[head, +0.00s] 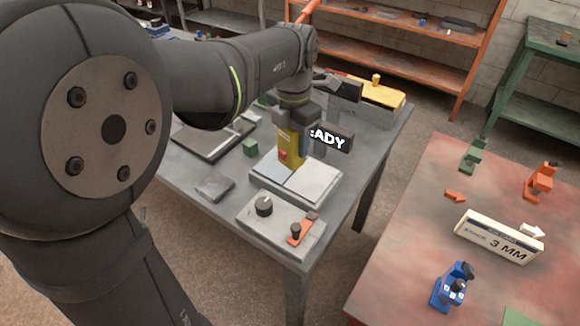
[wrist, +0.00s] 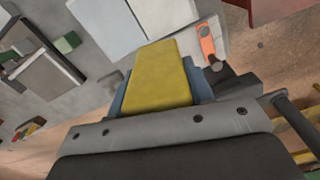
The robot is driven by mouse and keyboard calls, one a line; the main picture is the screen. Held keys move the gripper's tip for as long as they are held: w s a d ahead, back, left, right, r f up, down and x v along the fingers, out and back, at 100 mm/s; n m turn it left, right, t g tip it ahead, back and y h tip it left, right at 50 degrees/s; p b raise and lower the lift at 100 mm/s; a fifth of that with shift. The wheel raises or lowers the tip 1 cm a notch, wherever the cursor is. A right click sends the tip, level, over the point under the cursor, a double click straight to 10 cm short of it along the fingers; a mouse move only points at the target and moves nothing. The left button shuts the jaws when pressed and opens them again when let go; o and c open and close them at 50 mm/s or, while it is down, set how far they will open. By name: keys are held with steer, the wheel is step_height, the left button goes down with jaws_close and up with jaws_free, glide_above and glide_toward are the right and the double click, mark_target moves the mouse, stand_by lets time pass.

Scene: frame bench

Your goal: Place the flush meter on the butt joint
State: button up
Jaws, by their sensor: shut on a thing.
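The flush meter (head: 290,153) is a yellow block with a red spot on its side. My gripper (head: 292,140) is shut on it and holds it upright over the butt joint. In the wrist view the yellow meter (wrist: 158,75) sits between my two blue-grey fingers. The butt joint (head: 299,186) is two pale plates side by side on a light base, with a seam between them. The plates (wrist: 135,20) also show beyond the meter in the wrist view. I cannot tell whether the meter's lower end touches them. A dark display (head: 331,138) reading "ADY" shows beside my gripper, its left part hidden.
On the grey bench (head: 340,205), a box with a black knob and orange lever (head: 280,222) stands in front of the joint. A grey block (head: 214,186) and green cube (head: 250,147) lie left. A yellow-topped case (head: 375,92) stands behind. A red table (head: 400,230) is at right.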

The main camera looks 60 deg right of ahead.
steer(key=s+d+r+m, duration=0.15)
steer(key=s+d, duration=0.25)
steer(key=s, duration=0.4)
steer(key=shift+m, duration=0.35)
steer(key=shift+w+d+f, duration=0.35)
steer(key=shift+w+f, duration=1.45)
steer(key=shift+f, duration=0.05)
steer(key=shift+w+d+f, duration=0.4)
steer(key=shift+w+f, duration=1.4)
steer(key=shift+w+d+f, duration=0.35)
steer(key=shift+w+f, duration=1.45)
steer(key=shift+f, duration=0.05)
steer(key=shift+f, duration=0.2)
steer(key=o, duration=1.1)
steer(key=shift+c, duration=0.2)
steer(key=shift+r, duration=0.1)
